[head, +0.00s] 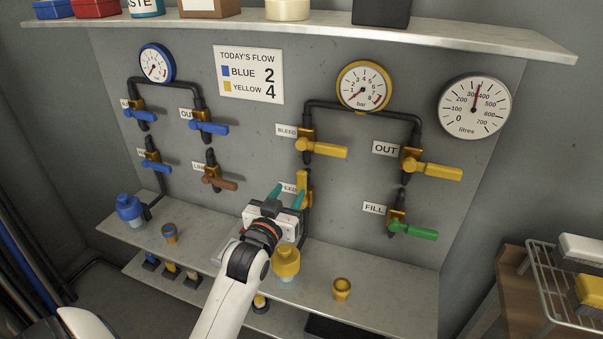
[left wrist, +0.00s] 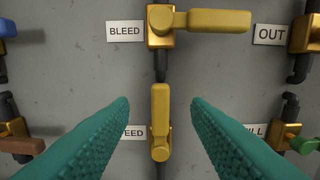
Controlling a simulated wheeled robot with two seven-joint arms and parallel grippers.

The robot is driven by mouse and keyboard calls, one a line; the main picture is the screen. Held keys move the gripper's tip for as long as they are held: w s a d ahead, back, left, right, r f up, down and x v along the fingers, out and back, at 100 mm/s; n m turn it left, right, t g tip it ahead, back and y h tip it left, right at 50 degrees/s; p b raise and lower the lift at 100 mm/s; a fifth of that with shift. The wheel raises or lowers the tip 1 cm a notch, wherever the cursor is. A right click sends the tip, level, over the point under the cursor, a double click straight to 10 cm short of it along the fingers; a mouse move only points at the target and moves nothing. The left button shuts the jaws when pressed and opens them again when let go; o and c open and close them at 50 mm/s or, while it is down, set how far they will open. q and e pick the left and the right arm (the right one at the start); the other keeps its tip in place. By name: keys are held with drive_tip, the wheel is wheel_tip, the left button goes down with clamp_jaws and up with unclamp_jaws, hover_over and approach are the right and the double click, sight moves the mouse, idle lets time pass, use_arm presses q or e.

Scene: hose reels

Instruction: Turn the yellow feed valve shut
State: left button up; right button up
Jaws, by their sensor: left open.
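The yellow feed valve (head: 303,186) is on the right-hand pipework, below the bleed valve, with its handle upright along the pipe. In the left wrist view the same yellow handle (left wrist: 160,118) stands centred between my fingers, with a gap on both sides. Its label is partly hidden; "EED" shows. My left gripper (head: 287,194) is open in front of the valve, its teal fingers pointing at the panel. I see no contact; how far the fingertips are from the handle is hard to tell. My right gripper is not in view.
The yellow bleed valve (head: 323,149) sits just above, its handle pointing right. The yellow out valve (head: 432,168) and green fill valve (head: 412,231) are further right. Blue valves and a brown-handled valve (head: 219,181) are left. A lower shelf (head: 379,299) holds a yellow bottle (head: 286,262).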

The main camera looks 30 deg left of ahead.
sight(300, 177)
use_arm(q)
drive_tip(key=p+x, duration=0.1)
drive_tip(key=x, duration=0.8)
clamp_jaws()
